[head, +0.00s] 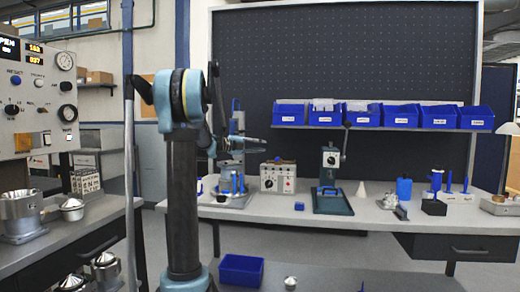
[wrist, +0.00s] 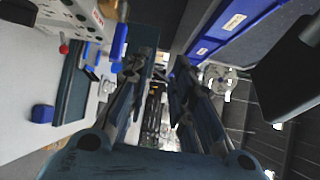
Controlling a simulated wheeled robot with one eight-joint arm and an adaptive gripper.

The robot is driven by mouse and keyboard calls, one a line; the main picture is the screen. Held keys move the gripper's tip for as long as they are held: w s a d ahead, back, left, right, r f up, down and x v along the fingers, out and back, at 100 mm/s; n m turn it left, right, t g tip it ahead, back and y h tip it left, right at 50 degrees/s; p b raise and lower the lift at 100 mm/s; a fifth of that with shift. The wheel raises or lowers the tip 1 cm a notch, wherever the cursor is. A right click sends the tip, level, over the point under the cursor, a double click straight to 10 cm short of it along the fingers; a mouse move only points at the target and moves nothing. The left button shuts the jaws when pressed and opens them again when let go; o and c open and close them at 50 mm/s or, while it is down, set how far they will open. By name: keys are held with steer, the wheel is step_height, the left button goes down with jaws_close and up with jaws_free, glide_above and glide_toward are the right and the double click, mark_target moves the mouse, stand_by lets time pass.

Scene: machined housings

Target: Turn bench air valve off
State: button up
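I cannot tell for sure which item is the bench air valve. A light grey control box (head: 278,178) with dials and a blue part on top stands on the back bench. A black block with a blue T-shaped top (head: 434,206) stands farther right on that bench. My gripper (wrist: 160,64) is open in the wrist view, its two dark fingers apart, with nothing held between them. In the head view my arm's upright link hides part of the bench, and the gripper is hard to make out.
A teal press (head: 331,185) stands mid-bench on the back bench (head: 370,222). Blue bins (head: 363,114) line a shelf above it. A grey instrument panel (head: 35,90) and metal pots (head: 20,215) are at the left. A blue crate (head: 241,270) sits low in front.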

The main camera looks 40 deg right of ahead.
steer(key=w+a, duration=0.3)
steer(key=a, duration=0.4)
stand_by(0.8)
stand_by(0.6)
